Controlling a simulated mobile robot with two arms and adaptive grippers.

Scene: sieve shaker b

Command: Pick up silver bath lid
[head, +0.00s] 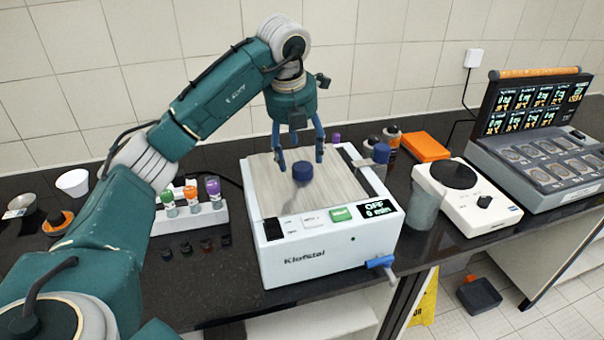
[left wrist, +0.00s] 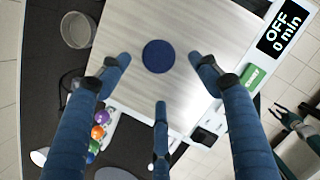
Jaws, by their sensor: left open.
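The silver bath lid (head: 335,190) is a flat grey-silver plate with a round dark blue knob (head: 302,172). It lies on top of the white bath (head: 330,255), whose display reads OFF and 0 min. In the left wrist view the lid (left wrist: 140,25) fills the middle, with its knob (left wrist: 158,56) seen from above. My left gripper (head: 301,158) points down over the knob, fingers spread and empty. In the left wrist view its blue fingers (left wrist: 160,75) stand around the knob with gaps. A dark, claw-like part at that view's right edge may be my right gripper (left wrist: 292,118).
A white rack with coloured-cap bottles (head: 190,212) stands left of the bath. A grey cup (head: 424,208), a white round-plated device (head: 466,195) and an orange box (head: 425,147) are to the right. A blue tap (head: 380,262) juts from the bath's front.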

